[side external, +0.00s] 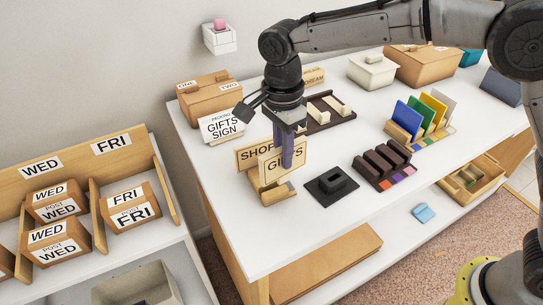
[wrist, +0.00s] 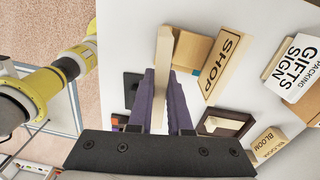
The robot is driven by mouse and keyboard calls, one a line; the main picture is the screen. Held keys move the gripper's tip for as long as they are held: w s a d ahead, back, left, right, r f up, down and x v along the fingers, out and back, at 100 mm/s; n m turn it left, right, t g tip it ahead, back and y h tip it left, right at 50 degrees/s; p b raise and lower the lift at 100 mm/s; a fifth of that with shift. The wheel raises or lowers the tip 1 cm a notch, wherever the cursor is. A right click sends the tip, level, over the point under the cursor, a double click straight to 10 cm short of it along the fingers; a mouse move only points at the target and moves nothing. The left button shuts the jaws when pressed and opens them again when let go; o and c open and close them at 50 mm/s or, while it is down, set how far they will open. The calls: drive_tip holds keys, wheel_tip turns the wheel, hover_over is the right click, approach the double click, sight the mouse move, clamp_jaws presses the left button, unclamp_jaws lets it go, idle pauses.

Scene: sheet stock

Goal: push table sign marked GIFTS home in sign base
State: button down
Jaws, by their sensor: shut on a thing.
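The table sign marked GIFTS (side external: 270,168) is a thin tan board, held upright. In the wrist view it shows edge-on as a pale strip (wrist: 163,60) between the purple fingers. My gripper (side external: 287,162) points down and is shut on it. The sign's lower edge is at a light wooden block (side external: 272,195); I cannot tell whether it is seated there or just above. A black base with a raised, slotted middle (side external: 332,184) stands to the right, apart from the sign and empty. A tan sign marked SHOP (side external: 254,153) stands just behind GIFTS.
A white card reading GIFTS SIGN (side external: 222,127) stands behind left by a cardboard box (side external: 208,98). A dark tray (side external: 330,112) lies behind, a dark slotted rack (side external: 384,165) to the right, coloured sheets (side external: 420,118) beyond. The white table (side external: 300,235) is clear in front.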

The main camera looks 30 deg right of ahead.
drive_tip(key=s+d+r, duration=0.3)
drive_tip(key=d+r, duration=0.2)
drive_tip(key=d, duration=0.6)
drive_tip(key=shift+d, duration=0.4)
drive_tip(key=shift+f, duration=0.1)
wheel_tip(320, 180, down, 6)
idle(0.4)
drive_tip(key=shift+s+f, duration=0.1)
drive_tip(key=shift+f, duration=1.75)
idle(3.9)
